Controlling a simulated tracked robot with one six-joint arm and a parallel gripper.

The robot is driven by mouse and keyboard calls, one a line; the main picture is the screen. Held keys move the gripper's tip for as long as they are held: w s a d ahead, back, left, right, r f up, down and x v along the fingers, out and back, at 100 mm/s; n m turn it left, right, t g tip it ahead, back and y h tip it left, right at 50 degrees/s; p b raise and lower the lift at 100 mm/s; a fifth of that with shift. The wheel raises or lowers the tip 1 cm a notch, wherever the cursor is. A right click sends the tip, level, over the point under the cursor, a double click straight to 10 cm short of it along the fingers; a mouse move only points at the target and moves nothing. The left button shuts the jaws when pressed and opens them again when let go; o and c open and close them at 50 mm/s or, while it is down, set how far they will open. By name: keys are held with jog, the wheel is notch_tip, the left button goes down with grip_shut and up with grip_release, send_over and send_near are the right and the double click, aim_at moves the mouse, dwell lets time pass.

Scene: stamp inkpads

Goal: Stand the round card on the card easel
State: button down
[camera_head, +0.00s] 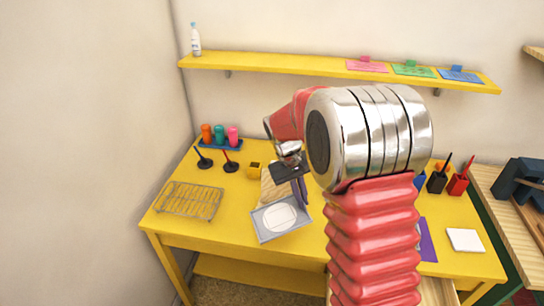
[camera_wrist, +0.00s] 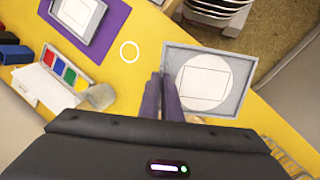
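The round card (camera_head: 280,216) is white and lies flat in a grey square tray (camera_head: 263,234) at the table's front. In the wrist view the card (camera_wrist: 215,66) has a printed rectangle and the tray's rim (camera_wrist: 247,50) is clear around it. My gripper (camera_head: 302,200) points down just behind the tray.
A wire rack (camera_head: 190,201) stands at the left. A coloured inkpad (camera_wrist: 62,70), a white ring (camera_wrist: 130,43) and a purple mat (camera_wrist: 112,25) lie on the other side. A shelf (camera_head: 290,66) hangs above.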

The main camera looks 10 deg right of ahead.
jog(key=w+d+r+n+t+h, duration=0.3)
jog(key=d+r+n+h, duration=0.1)
jog(key=r+h, duration=0.1)
jog(key=w+a+r+n+t, duration=0.5)
jog(key=w+a+n+t, duration=0.1)
jog(key=a+t, duration=0.4)
jog(key=shift+a+n+t, duration=0.3)
jog(key=shift+n+t, duration=0.2)
jog(key=shift+s+r, duration=0.1)
dwell(0.4)
notch_tip(320, 180, down, 7)
jog(key=w, duration=0.1)
jog(key=shift+w+d, duration=0.4)
jog(key=shift+d, duration=0.05)
dwell(0.6)
